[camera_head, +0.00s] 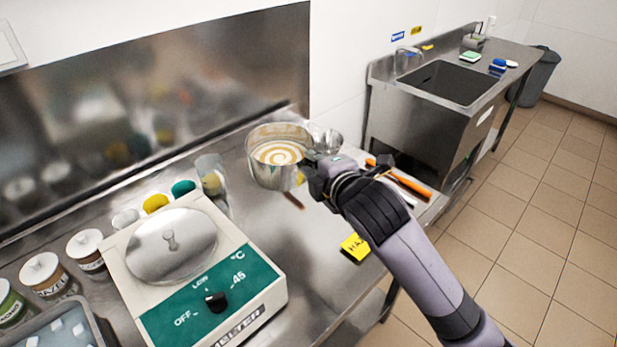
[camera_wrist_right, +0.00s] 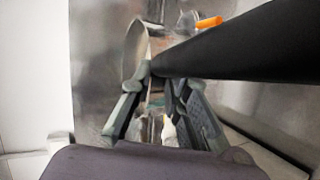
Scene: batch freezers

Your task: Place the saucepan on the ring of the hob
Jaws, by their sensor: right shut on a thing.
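The saucepan (camera_head: 262,175) is a steel pan with a cream and brown swirl inside, above the steel worktop in the head view. My right gripper (camera_head: 318,175) is at its right side, shut on its handle. In the right wrist view, a dark bar, apparently the handle (camera_wrist_right: 235,48), passes by the fingers of my right gripper (camera_wrist_right: 160,105). I cannot tell whether the pan touches the worktop. No hob or ring can be made out. My left gripper is not in view.
A melter (camera_head: 255,290) with a round lid (camera_head: 171,245) stands at front left. Jars (camera_head: 42,272), a glass (camera_head: 211,175) and a small steel cup (camera_head: 328,141) are nearby. A sink (camera_head: 455,82) is beyond.

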